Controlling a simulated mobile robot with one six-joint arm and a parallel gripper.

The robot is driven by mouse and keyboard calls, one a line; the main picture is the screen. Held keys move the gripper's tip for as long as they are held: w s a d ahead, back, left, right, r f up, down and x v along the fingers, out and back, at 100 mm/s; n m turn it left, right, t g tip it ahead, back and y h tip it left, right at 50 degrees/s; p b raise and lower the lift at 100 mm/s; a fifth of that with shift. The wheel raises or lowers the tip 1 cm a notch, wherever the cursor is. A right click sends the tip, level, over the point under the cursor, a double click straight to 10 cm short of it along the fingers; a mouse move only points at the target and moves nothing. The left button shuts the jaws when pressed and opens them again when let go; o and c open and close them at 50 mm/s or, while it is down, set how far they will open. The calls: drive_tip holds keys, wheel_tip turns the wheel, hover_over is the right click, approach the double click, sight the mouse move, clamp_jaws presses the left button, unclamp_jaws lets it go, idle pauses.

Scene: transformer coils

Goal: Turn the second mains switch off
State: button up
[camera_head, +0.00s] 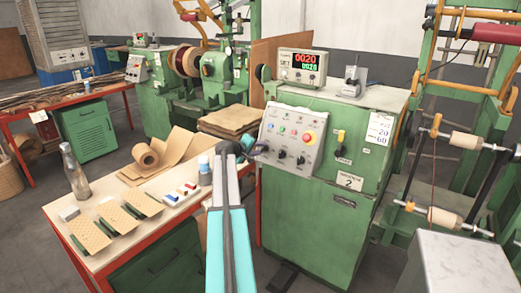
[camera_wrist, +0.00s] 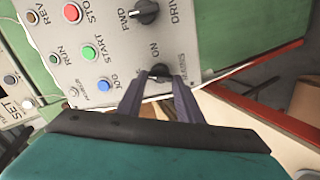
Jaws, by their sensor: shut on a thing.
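My gripper (camera_wrist: 158,80) is shut on a black rotary knob (camera_wrist: 158,71) at the edge of a grey control panel (camera_wrist: 120,60). One finger is on each side of the knob. The word ON is printed beside the knob; where its pointer stands I cannot tell. In the head view my gripper (camera_head: 246,148) reaches the left side of the panel (camera_head: 291,134), on the green machine (camera_head: 335,205) with a plate numbered 2 (camera_head: 349,181). The fingers and wrist largely hide the knob there.
The panel also carries a blue button (camera_wrist: 104,85), a green button (camera_wrist: 88,53), a red button (camera_wrist: 72,13) and another black knob (camera_wrist: 145,11). A workbench (camera_head: 100,257) with a bottle (camera_head: 74,170) stands left of my arm. A wire stand (camera_head: 445,220) is at right.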

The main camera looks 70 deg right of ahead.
drive_tip(key=n, duration=0.4)
drive_tip(key=shift+s+a+f+p, duration=0.1)
drive_tip(key=shift+f+p, duration=0.1)
drive_tip(key=shift+p, duration=0.15)
idle(0.3)
drive_tip(key=o, duration=1.1)
drive_tip(key=shift+r, duration=0.1)
drive_tip(key=shift+a+r, duration=0.1)
drive_tip(key=shift+w+a+r, duration=0.1)
drive_tip(key=shift+w+a, duration=0.15)
drive_tip(key=shift+a, duration=0.1)
drive_tip(key=b+v, duration=0.2)
drive_tip(key=v, duration=1)
drive_tip(key=shift+a+r+b, duration=0.2)
drive_tip(key=shift+a+b, duration=0.1)
drive_tip(key=shift+a, duration=0.05)
